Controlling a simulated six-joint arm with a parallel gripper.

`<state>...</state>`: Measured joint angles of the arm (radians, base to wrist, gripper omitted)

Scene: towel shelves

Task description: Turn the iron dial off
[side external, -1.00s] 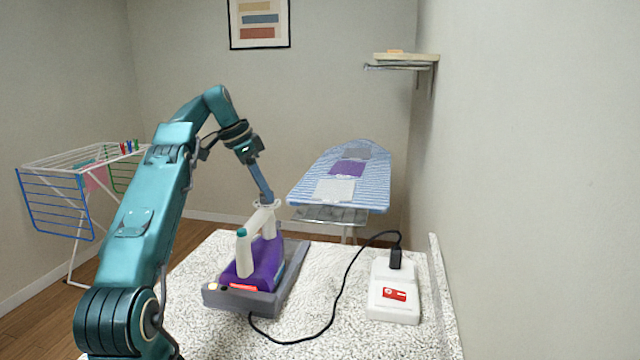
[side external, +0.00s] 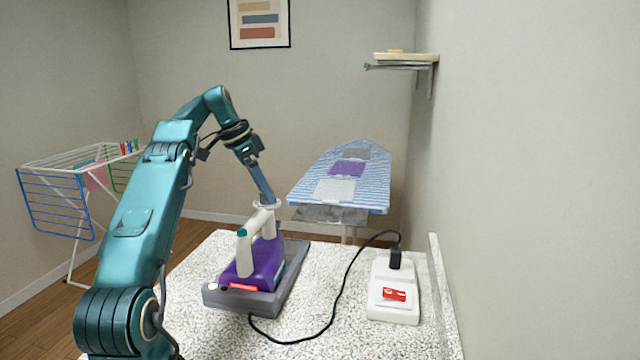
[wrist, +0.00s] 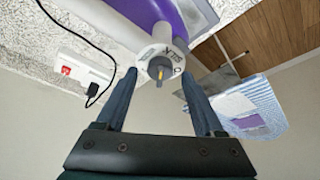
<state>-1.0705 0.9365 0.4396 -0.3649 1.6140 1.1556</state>
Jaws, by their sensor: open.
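The purple and white iron (side external: 255,265) rests on a grey base (side external: 290,280) on the white speckled table. Its dial (wrist: 160,68) shows in the wrist view as a grey knob with a yellow pointer mark, set in a white ring with dark markings. My gripper (side external: 268,200) is at the top end of the iron's handle. In the wrist view my gripper (wrist: 158,88) is open, with one blue finger on each side of the dial; I cannot tell whether they touch it. The exact marking that the pointer indicates is too small to read.
A white power box (side external: 393,308) with a red switch stands on the right of the table (side external: 345,330). A black cord (side external: 335,310) runs from it to the iron's base. An ironing board (side external: 370,185) stands behind, and a drying rack (side external: 55,205) stands left.

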